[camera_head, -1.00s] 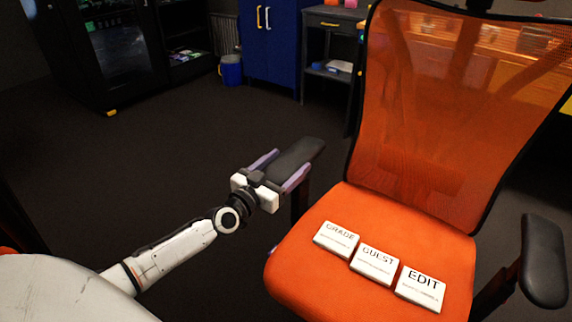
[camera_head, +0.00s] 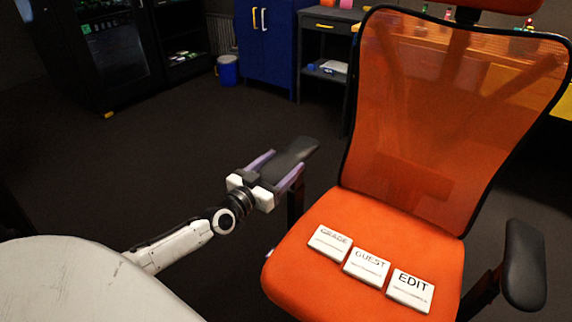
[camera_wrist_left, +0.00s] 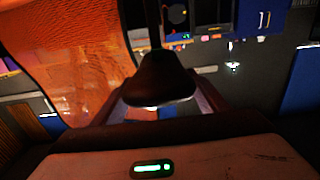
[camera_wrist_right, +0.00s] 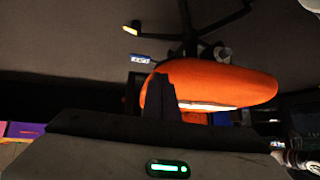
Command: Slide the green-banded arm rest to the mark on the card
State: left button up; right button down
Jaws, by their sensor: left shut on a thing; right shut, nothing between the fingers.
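The left arm rest (camera_head: 298,150) of the orange chair is a dark pad on a post. My left gripper (camera_head: 286,161) has its purple fingers on both sides of the pad and is shut on it. The left wrist view shows the pad (camera_wrist_left: 162,78) between the fingers. No green band can be made out. Three white cards lie on the seat: GRADE (camera_head: 330,242), GUEST (camera_head: 367,266) and EDIT (camera_head: 411,291). Their small print is unreadable, and I cannot make out a mark. My right gripper (camera_wrist_right: 162,92) is shut and empty, seen only in its wrist view.
The chair's orange seat (camera_head: 310,274) and mesh back (camera_head: 430,110) stand right of my left gripper. The other arm rest (camera_head: 525,265) is at the far right. A pale rounded surface (camera_head: 75,285) fills the lower left. Open dark floor (camera_head: 150,170) lies behind my left arm.

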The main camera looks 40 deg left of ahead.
aim_at(265, 177)
pick_arm(q)
jog(key=o, duration=1.4)
jog(key=shift+w+r, duration=0.1)
jog(key=shift+r, duration=0.4)
jog(key=shift+o, duration=0.5)
jog(key=shift+f, duration=0.15)
jog(key=shift+f, duration=0.1)
jog(key=shift+s, duration=0.4)
jog(key=s+p, duration=0.2)
jog(key=s, duration=0.7)
jog(key=shift+s+d, duration=0.3)
